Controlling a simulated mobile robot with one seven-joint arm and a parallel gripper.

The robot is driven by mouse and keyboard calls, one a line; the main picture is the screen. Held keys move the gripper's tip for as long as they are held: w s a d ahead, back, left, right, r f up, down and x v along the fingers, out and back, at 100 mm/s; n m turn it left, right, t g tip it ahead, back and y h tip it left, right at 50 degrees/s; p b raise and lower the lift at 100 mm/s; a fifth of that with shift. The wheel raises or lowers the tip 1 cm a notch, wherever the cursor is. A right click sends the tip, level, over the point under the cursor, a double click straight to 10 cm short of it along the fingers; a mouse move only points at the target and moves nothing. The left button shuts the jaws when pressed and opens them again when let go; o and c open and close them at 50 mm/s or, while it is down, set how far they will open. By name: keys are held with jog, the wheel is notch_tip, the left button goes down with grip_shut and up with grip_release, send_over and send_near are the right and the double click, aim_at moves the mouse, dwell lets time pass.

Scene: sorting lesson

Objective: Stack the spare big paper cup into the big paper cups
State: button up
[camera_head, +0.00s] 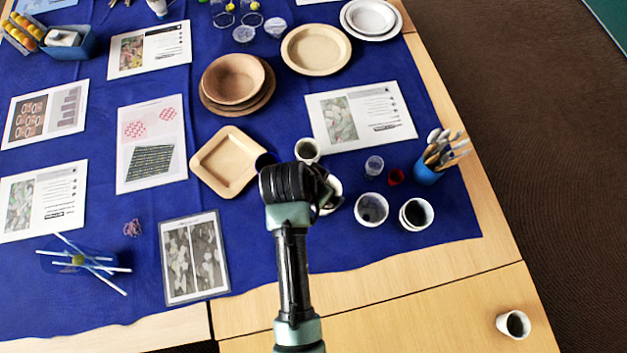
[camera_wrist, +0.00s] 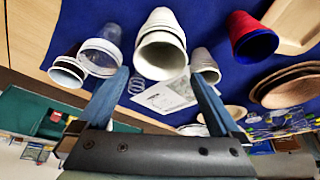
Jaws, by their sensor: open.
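A single white paper cup (camera_head: 512,324), seemingly the spare, stands apart on bare wood at the lower right of the head view; I do not make it out in the wrist view. A nested stack of big white paper cups (camera_wrist: 161,45) is in the upper middle of the wrist view, beyond my fingertips. In the head view this stack (camera_head: 335,190) is mostly hidden behind my gripper (camera_head: 322,192). My gripper (camera_wrist: 160,80) is open, with its fingers apart and nothing held between them.
Clear cups (camera_head: 371,208) and another white cup stack (camera_head: 416,214) stand to the right of my gripper. A smaller paper cup (camera_head: 307,149) is behind it. A blue holder with utensils (camera_head: 428,174) is near the table edge. Bare wood around the lone cup is clear.

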jog(key=v, duration=0.8)
jog(key=w+r+n+t+y, duration=0.1)
jog(key=w+r+t, duration=0.55)
jog(key=r, duration=0.75)
jog(key=w+r+n+t+y, duration=0.15)
jog(key=w+r+t, duration=0.5)
jog(key=r, duration=0.85)
notch_tip(320, 180, up, 17)
jog(key=n+t, duration=0.2)
jog(key=t, duration=0.2)
jog(key=s+d+r+n+t, duration=0.1)
jog(key=s+r+t, duration=0.2)
jog(key=s+r, duration=0.2)
jog(key=s+d+r+n+t, duration=0.1)
jog(key=s+r+t, duration=0.2)
jog(key=r, duration=0.8)
jog(key=s, duration=0.2)
jog(key=shift+s+d+r+t, duration=0.2)
jog(key=shift+s+d+t, duration=0.05)
jog(key=shift+s+t, duration=0.1)
jog(key=shift+c, duration=0.3)
